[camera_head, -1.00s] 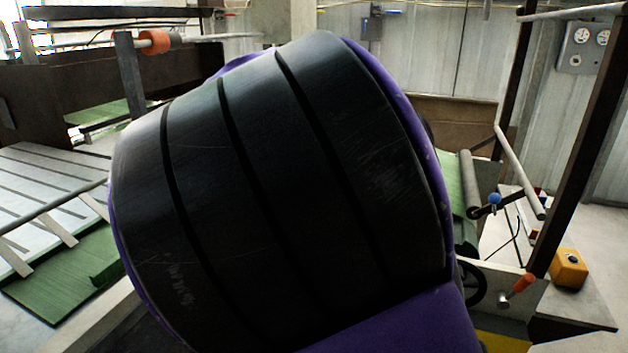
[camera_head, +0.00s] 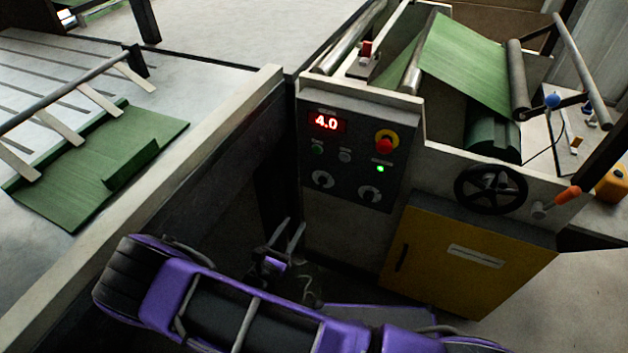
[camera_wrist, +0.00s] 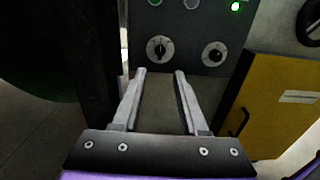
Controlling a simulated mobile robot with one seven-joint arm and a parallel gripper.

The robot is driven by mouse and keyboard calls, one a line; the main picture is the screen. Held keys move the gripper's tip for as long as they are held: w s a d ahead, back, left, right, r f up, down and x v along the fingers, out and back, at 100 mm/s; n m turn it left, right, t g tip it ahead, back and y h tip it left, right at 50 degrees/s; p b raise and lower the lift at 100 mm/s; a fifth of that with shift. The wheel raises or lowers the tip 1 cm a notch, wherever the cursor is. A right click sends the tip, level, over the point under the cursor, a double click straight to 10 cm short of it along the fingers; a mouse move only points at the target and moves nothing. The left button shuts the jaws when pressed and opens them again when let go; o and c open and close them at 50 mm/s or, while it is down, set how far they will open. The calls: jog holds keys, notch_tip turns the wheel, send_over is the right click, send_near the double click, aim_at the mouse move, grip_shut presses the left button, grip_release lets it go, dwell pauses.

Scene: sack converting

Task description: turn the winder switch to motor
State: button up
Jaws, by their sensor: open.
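A dark control panel (camera_head: 355,150) has two rotary knobs with pale dials near its bottom edge. The left knob (camera_head: 322,179) and right knob (camera_head: 370,194) also show in the wrist view, left (camera_wrist: 159,48) and right (camera_wrist: 214,54). Their labels are too small to read, so I cannot tell which one is the winder switch or how it is set. My gripper (camera_head: 295,223) is open and empty, apart from the panel, low and left of the knobs in the head view. In the wrist view its fingertips (camera_wrist: 160,72) point toward the panel, just below the left knob.
The panel also has a red 4.0 display (camera_head: 326,122), a red emergency button (camera_head: 384,144) and a lit green lamp (camera_head: 380,169). A yellow cabinet (camera_head: 465,262) and black handwheel (camera_head: 490,189) stand to the right. A pale frame rail (camera_head: 180,175) runs along the left.

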jog(key=b, duration=0.1)
send_near(320, 183)
jog(key=x, duration=0.9)
jog(key=shift+w+f, duration=0.1)
grip_shut()
